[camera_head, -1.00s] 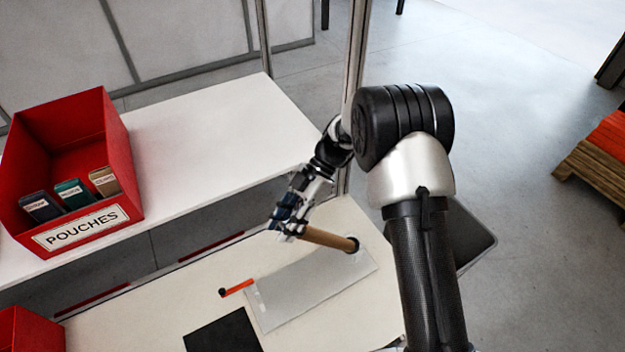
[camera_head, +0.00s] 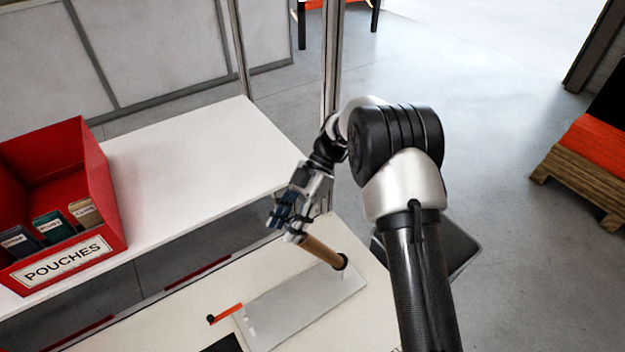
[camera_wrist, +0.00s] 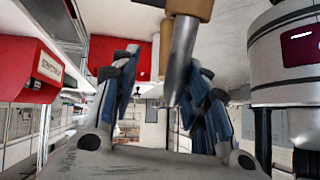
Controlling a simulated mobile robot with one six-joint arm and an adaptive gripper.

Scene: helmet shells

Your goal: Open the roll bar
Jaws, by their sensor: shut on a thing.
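The roll bar (camera_head: 322,252) is a tan cylinder with a dark end at the right, by the far right corner of a pale grey plate (camera_head: 300,310) on the cream table. Its other end is raised above the plate, so the bar stands tilted. My gripper (camera_head: 288,222) is shut on that raised end. In the wrist view, the bar's grey metal tip (camera_wrist: 182,55) lies between the blue-padded fingers (camera_wrist: 170,95), with tan above it.
A red box marked POUCHES (camera_head: 105,200) with several small packets stands on the white table (camera_head: 190,150) at left. An orange strip (camera_head: 226,312) with a black knob lies beside the plate. A metal post (camera_head: 331,70) rises behind my arm.

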